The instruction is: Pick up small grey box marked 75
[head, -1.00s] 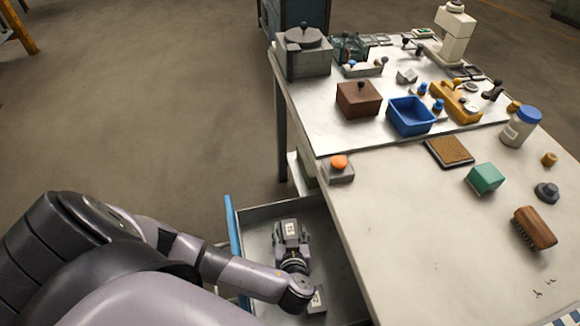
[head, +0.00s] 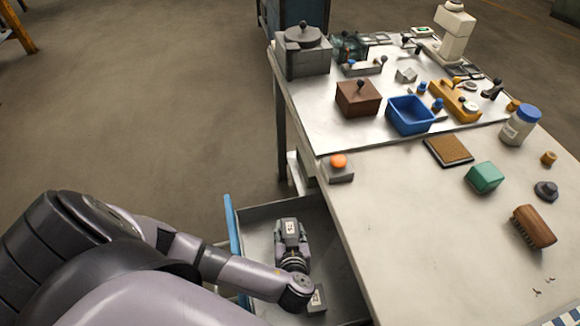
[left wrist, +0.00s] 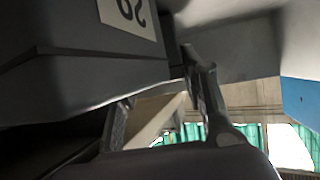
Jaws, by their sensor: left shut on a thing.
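A small dark grey box (head: 288,224) with a white label is over the open drawer (head: 262,222) in the head view. Its number is too small to read there. My left gripper (head: 291,247) reaches down over the drawer and is shut on this box. In the left wrist view a large dark grey box face (left wrist: 75,95) fills the left side, and its label is cut off, so I cannot confirm 75. The gripper's fingers (left wrist: 162,108) show beside it. My right gripper is not in view.
A second small grey box (head: 317,299) lies in the drawer near my wrist. The table (head: 400,230) borders the drawer on the right. On it are an orange button box (head: 338,168), a green block (head: 485,177), a brush (head: 534,227) and a blue bin (head: 410,115).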

